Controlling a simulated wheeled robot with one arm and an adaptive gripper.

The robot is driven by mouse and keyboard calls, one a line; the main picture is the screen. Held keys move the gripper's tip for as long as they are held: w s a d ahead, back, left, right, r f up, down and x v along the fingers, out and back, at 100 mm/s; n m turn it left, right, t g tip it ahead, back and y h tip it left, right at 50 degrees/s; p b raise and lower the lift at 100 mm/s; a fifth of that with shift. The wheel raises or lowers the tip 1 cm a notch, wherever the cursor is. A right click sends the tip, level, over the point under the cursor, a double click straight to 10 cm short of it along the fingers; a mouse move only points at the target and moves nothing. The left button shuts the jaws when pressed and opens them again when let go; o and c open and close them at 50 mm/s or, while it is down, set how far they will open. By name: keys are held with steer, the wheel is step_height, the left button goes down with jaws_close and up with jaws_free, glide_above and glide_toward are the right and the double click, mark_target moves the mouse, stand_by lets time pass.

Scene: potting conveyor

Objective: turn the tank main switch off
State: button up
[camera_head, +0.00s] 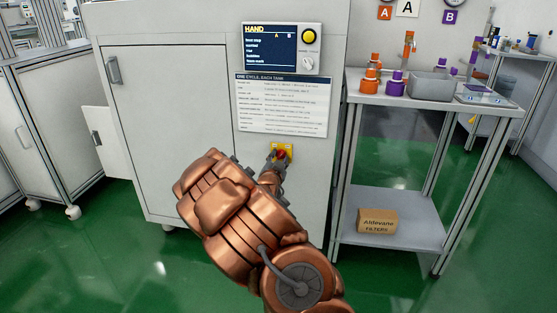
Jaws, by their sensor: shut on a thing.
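The main switch (284,148) is a small red knob on a yellow plate, low on the front of the white cabinet (216,110). My gripper (280,159) reaches up to the switch from below and is shut on its knob. The gripper and arm cover the lower part of the switch, so the knob's turn position cannot be told.
Above the switch are a printed instruction sheet (284,106) and a panel (282,48) with a screen and a yellow button. On the right, a metal cart (400,205) carries orange and purple bottles and a grey tub; a cardboard box (377,221) sits on its lower shelf.

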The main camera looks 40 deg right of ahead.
steer(key=shift+n+p, duration=0.4)
steer(key=shift+p, duration=0.1)
steer(key=shift+c, duration=0.3)
steer(key=n+p, duration=0.3)
steer(key=shift+s+r+n+p, duration=0.1)
steer(key=shift+n+p, duration=0.25)
steer(key=shift+n, duration=0.05)
steer(key=n+p, duration=0.2)
steer(key=n, duration=0.2)
steer(key=shift+s+d+p, duration=0.1)
steer(key=shift+d+p, duration=0.05)
steer(key=shift+p, duration=0.25)
steer(key=shift+n+p, duration=0.55)
steer(key=shift+n, duration=1.15)
steer(key=o, duration=1.1)
steer(key=shift+o, duration=0.2)
steer(key=v, duration=0.7)
steer(key=shift+s, duration=0.2)
